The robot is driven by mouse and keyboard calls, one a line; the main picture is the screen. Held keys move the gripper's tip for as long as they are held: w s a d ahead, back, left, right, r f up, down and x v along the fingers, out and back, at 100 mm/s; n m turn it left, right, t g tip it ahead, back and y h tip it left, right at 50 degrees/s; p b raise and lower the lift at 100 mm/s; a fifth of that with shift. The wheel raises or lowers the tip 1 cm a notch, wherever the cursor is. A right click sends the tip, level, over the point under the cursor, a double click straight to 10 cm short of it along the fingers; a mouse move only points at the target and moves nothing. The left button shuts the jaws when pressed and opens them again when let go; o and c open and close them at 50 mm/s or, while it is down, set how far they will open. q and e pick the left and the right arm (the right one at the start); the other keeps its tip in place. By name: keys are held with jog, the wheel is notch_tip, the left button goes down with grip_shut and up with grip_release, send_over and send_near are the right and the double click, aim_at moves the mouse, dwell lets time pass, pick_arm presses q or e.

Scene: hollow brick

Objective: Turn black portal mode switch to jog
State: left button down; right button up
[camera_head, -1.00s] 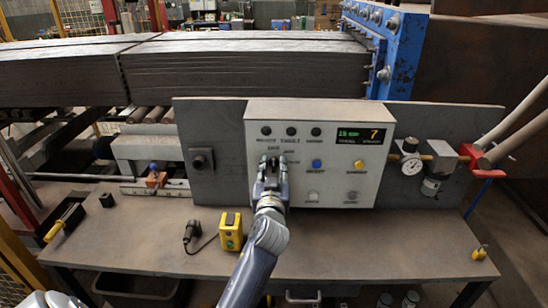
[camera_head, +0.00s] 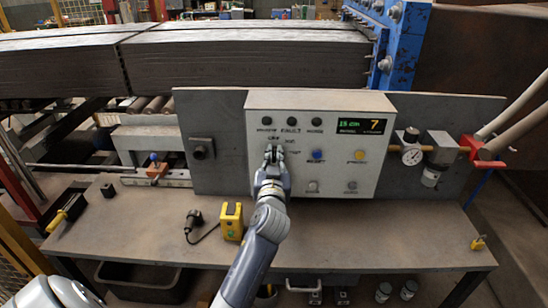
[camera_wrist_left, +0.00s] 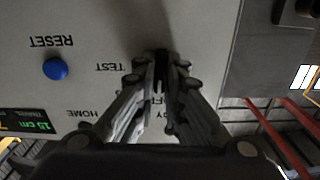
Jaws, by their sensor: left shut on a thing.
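The light grey control box (camera_head: 375,185) stands upright at the back of the bench, with lamps, buttons and a display. My left gripper (camera_head: 273,152) is at the left part of its front face, below the row of dark lamps. In the left wrist view the gripper (camera_wrist_left: 161,76) is shut on the black mode switch (camera_wrist_left: 161,56), which shows as a dark piece between the fingertips. The fingers hide most of the switch and part of its labels. TEST reads beside it; jog cannot be read, and the switch's setting cannot be told. My right gripper is not in view.
A blue button (camera_head: 317,155) and a yellow button (camera_head: 360,155) sit right of the switch. A yellow box (camera_head: 231,222) with a cable lies on the bench (camera_head: 350,235). A pressure gauge (camera_head: 411,154) is at the right. The bench's front right is mostly clear.

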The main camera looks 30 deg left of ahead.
pick_arm(q)
jog(key=shift+m, duration=1.1)
jog(key=m+p, duration=0.1)
jog(key=m, duration=0.2)
jog(key=shift+m, duration=0.4)
jog(key=shift+d+f+m+p, duration=0.15)
jog(key=shift+m+p, duration=0.3)
jog(key=shift+m, duration=0.45)
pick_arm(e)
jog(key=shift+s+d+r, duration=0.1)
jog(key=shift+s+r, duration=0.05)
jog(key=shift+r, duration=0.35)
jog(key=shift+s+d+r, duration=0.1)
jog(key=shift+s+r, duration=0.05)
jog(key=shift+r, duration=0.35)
pick_arm(q)
jog(key=shift+m, duration=0.3)
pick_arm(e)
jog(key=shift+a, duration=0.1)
pick_arm(q)
jog(key=c, duration=1.8)
grip_release()
jog(key=shift+o, duration=0.6)
jog(key=shift+w, duration=0.1)
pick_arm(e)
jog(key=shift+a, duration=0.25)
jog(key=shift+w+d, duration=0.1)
